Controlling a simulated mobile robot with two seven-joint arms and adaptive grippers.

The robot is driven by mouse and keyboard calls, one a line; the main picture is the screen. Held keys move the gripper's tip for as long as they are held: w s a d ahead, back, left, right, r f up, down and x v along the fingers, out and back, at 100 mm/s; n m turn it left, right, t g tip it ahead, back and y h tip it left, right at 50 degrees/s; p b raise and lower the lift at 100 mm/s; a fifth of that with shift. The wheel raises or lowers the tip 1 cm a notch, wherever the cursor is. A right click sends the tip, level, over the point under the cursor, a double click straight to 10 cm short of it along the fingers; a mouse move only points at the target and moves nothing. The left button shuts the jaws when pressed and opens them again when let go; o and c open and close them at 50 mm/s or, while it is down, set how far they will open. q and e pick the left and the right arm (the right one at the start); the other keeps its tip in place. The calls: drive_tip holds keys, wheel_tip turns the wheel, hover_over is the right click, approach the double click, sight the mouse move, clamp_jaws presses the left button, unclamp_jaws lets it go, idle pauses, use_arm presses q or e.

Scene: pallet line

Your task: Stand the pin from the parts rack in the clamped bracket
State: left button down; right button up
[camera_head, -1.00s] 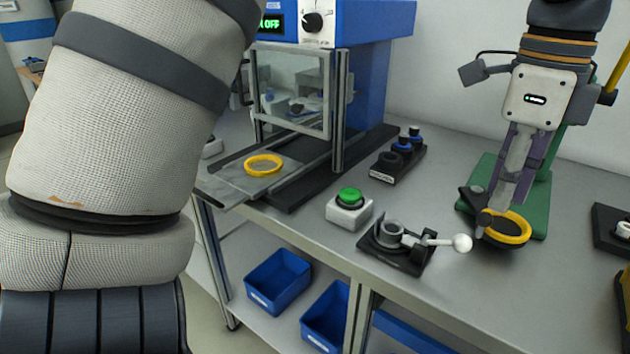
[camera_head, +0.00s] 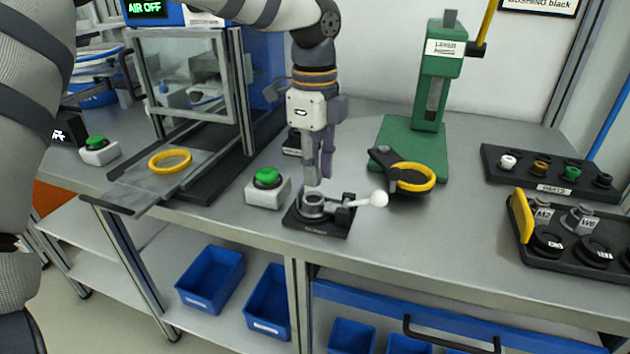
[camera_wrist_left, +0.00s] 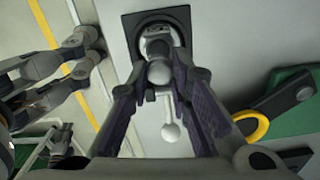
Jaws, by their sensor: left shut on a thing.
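The clamped bracket is a grey ring-shaped part (camera_head: 313,205) in a black fixture (camera_head: 322,226) on the bench. A clamp lever with a white ball (camera_head: 379,198) points right from it. My left gripper (camera_head: 318,180) points down just above the bracket, shut on a grey pin (camera_head: 311,177). In the left wrist view the pin's rounded end (camera_wrist_left: 160,72) shows between the fingertips, with the fixture (camera_wrist_left: 182,20) behind it. I cannot tell whether the pin touches the bracket. The parts rack (camera_head: 553,189) stands at the right. My right gripper is not in view.
A green lever press (camera_head: 412,140) and a black part with a yellow ring (camera_head: 417,178) stand right of the fixture. A green button box (camera_head: 267,192) is close on its left. A black tray (camera_head: 570,270) lies at front right.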

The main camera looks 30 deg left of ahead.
use_arm(q)
wheel_tip(320, 180, down, 3)
drive_tip(key=shift+a+f, duration=0.1)
drive_tip(key=shift+f, duration=0.05)
drive_tip(key=shift+f, duration=0.1)
drive_tip(key=c, duration=1.5)
unclamp_jaws()
drive_tip(key=shift+o, duration=0.2)
wheel_tip(320, 180, up, 12)
drive_tip(key=shift+r, duration=0.15)
